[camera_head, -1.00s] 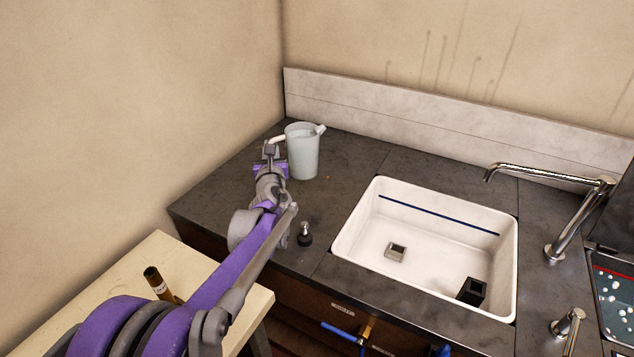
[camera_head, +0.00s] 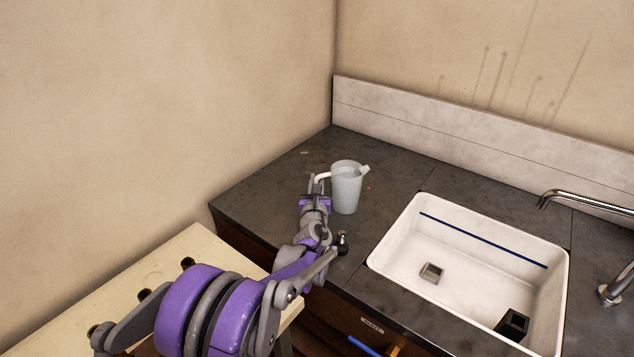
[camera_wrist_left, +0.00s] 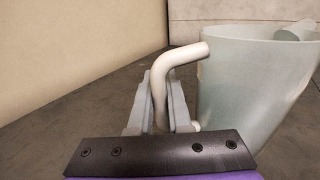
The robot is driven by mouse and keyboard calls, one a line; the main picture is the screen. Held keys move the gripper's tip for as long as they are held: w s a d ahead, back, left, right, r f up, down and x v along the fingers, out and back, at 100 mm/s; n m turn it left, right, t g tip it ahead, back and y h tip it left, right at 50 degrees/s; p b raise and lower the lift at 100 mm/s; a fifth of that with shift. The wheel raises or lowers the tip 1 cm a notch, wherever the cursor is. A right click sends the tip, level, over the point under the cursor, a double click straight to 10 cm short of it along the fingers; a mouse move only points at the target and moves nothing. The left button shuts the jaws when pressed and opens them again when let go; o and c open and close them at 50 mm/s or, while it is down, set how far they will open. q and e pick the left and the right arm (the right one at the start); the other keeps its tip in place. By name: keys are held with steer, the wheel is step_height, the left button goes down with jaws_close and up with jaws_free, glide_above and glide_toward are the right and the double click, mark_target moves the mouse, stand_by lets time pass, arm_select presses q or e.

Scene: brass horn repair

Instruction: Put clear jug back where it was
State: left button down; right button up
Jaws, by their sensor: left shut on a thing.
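The clear jug (camera_head: 346,192) is a pale, see-through tapered vessel with a spout at its rim, upright over the dark worktop to the left of the sink. My left gripper (camera_head: 317,186) is at the jug's left side, shut on its white bent handle. In the left wrist view the fingers (camera_wrist_left: 160,100) close around the handle, and the jug's wall (camera_wrist_left: 250,85) fills the right side. I cannot tell whether its base touches the worktop. My right gripper is not in view.
A small dark bottle (camera_head: 342,243) stands in front of the jug, close to my left arm. The white sink (camera_head: 400,235) and chrome tap (camera_head: 570,200) are to the right. The worktop (camera_head: 265,190) is clear to the left. A cream table (camera_head: 190,245) stands at front left.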

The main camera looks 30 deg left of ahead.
arm_select(q)
steer(key=c, duration=0.9)
jaws_free()
steer(key=shift+o, duration=0.2)
steer(key=shift+s+r, duration=0.1)
steer(key=shift+r, duration=0.05)
steer(key=v, duration=1.2)
steer(key=shift+d+b, duration=0.1)
steer(key=shift+b, duration=0.2)
